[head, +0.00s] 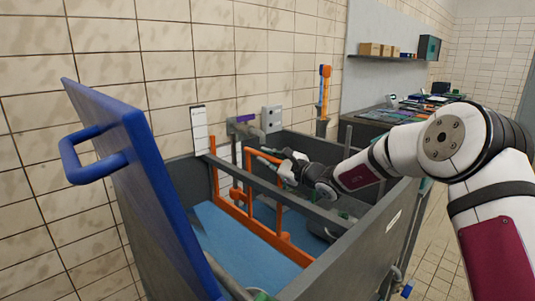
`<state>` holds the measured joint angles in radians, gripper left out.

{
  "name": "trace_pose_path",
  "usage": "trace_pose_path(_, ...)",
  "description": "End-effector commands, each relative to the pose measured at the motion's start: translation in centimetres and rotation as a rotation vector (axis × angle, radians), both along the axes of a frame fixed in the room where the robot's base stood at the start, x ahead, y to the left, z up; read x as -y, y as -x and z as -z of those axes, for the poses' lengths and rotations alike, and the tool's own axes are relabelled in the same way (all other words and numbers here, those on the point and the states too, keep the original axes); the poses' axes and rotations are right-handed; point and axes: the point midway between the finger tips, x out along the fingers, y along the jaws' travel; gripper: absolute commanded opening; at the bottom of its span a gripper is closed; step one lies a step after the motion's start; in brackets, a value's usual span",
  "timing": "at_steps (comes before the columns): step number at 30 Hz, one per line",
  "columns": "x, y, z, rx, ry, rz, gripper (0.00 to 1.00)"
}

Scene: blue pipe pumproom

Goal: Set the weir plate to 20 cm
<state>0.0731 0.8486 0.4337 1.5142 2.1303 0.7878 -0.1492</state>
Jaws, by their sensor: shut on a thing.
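The orange weir frame (233,201) stands in a grey tank with blue water on both sides. An orange bar (262,155) rises at its top, and my gripper (277,158) reaches it from the right. The gripper is shut on this orange bar; the fingers are small in view and the exact contact is hard to make out. A white gauge strip (199,130) stands upright at the tank's back left, its marks too small to read. The plate's height cannot be read from here.
The tank's blue lid (140,180) stands raised at the left, with a blue handle (83,155). Grey tank walls (355,240) surround the gripper's area. A grey crossbar (290,198) spans the tank below my gripper. A bench (385,118) with various items stands at the back right.

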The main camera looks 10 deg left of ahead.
Motion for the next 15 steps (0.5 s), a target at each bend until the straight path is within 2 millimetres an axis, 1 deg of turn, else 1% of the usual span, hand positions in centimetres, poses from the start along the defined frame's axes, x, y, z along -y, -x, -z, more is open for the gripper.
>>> trace_pose_path(1, 0.12, -0.09, 0.22, -0.001, 0.001, 0.003, 0.0)
trace_pose_path(9, 0.15, -0.09, 0.07, 0.0, 0.001, 0.004, 0.0)
trace_pose_path(10, 0.15, -0.1, 0.06, 0.0, 0.001, 0.004, 0.2)
trace_pose_path(12, 0.17, -0.11, 0.03, 0.001, 0.001, 0.004, 0.35)
trace_pose_path(15, 0.21, -0.16, -0.03, 0.001, 0.0, 0.005, 0.35)
